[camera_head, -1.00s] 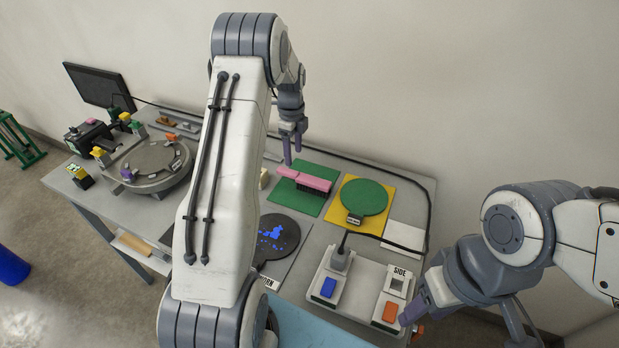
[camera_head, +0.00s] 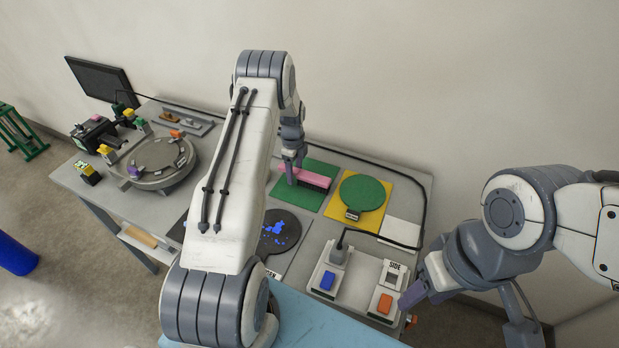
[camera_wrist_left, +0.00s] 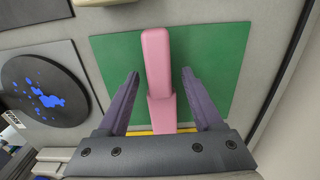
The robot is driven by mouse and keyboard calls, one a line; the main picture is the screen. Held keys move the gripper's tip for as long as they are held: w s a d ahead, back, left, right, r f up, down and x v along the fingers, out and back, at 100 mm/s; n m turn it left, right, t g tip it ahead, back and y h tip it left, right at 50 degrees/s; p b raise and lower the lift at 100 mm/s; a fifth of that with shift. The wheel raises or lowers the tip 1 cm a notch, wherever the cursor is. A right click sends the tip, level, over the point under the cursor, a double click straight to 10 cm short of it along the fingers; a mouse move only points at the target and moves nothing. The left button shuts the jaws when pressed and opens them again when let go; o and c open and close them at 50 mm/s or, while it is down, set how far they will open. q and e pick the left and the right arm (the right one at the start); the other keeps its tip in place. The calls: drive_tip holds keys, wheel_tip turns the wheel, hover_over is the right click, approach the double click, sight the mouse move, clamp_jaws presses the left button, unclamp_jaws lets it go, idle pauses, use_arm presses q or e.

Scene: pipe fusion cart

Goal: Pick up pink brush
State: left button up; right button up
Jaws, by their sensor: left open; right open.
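The pink brush (camera_head: 314,180) lies on the green square mat (camera_head: 292,201) at the back of the table, with dark bristles along its lower side. My left gripper (camera_head: 290,172) is over the brush's left, handle end in the head view. In the left wrist view the brush (camera_wrist_left: 159,65) runs between the two open fingers (camera_wrist_left: 160,90), with a gap on each side. The green mat (camera_wrist_left: 225,60) lies beneath it. My right gripper (camera_head: 407,300) is open and empty near the table's front right corner, beside the box with the orange button.
A yellow mat with a green disc (camera_head: 362,194) lies right of the brush. A black disc with blue marks (camera_head: 280,232) lies in front. A button box (camera_head: 385,303) and a black cable (camera_head: 427,205) are at right. A round fixture (camera_head: 152,160) and monitor (camera_head: 97,80) are at left.

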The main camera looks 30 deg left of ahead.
use_arm(q)
clamp_jaws()
drive_tip(key=shift+r, duration=0.15)
